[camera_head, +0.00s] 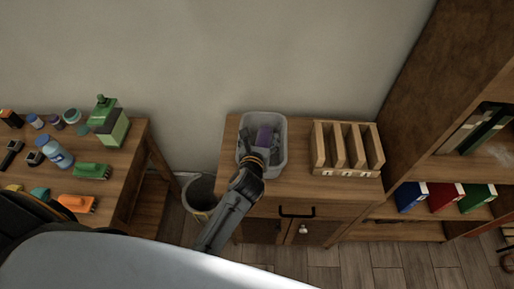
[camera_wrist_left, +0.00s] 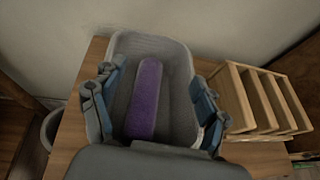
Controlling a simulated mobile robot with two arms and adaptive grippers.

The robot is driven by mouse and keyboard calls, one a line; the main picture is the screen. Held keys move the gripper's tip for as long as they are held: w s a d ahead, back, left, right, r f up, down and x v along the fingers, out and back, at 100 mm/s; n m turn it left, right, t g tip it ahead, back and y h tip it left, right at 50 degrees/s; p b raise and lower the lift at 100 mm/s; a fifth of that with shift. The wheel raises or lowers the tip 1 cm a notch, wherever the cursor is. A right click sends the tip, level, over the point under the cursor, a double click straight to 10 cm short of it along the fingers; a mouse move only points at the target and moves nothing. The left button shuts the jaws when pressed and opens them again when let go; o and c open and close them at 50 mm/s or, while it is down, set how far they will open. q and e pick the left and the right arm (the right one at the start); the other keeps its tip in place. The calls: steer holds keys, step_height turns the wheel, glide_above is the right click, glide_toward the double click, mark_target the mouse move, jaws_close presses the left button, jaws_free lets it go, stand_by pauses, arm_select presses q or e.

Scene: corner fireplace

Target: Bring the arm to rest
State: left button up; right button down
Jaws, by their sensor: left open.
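My left gripper (camera_wrist_left: 152,110) is open over a grey plastic bin (camera_head: 281,153) on the wooden cabinet. Its two blue-grey fingers stand apart at either side of a purple object (camera_wrist_left: 145,98) that lies in the bin, and nothing is seen held. The purple object also shows in the head view (camera_head: 264,137). The left arm (camera_head: 232,207) reaches up from the bottom of the head view to the bin. Exactly how high the fingertips are above the bin floor I cannot tell. My right gripper is not in view.
A wooden slotted rack (camera_head: 346,171) stands right of the bin. A table (camera_head: 132,152) at left holds bottles, jars and brushes. A waste bin (camera_head: 201,193) stands on the floor between. A tall bookcase (camera_head: 415,95) with binders rises at right.

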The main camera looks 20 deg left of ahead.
arm_select(q)
steer(key=v, duration=0.8)
steer(key=s+d+r+m+t+h, duration=0.1)
steer(key=d+r+m+t+h, duration=0.15)
steer(key=r+m, duration=0.45)
steer(key=d+r+m+t+h, duration=0.1)
steer(key=r+m+t+h, duration=0.25)
steer(key=r+m, duration=0.35)
steer(key=s+d+f+m+g+h, duration=0.4)
steer(key=s+d+m+g+h, duration=0.35)
steer(key=m, duration=1.05)
steer(key=s+a+f+m+g+y, duration=0.8)
steer(key=s+a+f+y, duration=0.4)
steer(key=a, duration=0.4)
step_height(320, 180, down, 31)
steer(key=s+g+b, duration=0.2)
steer(key=b, duration=0.1)
steer(key=s+a+f+b, duration=0.2)
steer(key=s+a+f, duration=0.1)
steer(key=s+f, duration=1.3)
step_height(320, 180, down, 2)
steer(key=shift+s+a+f+g, duration=0.1)
steer(key=shift+s+a+g, duration=0.1)
steer(key=shift+g, duration=0.15)
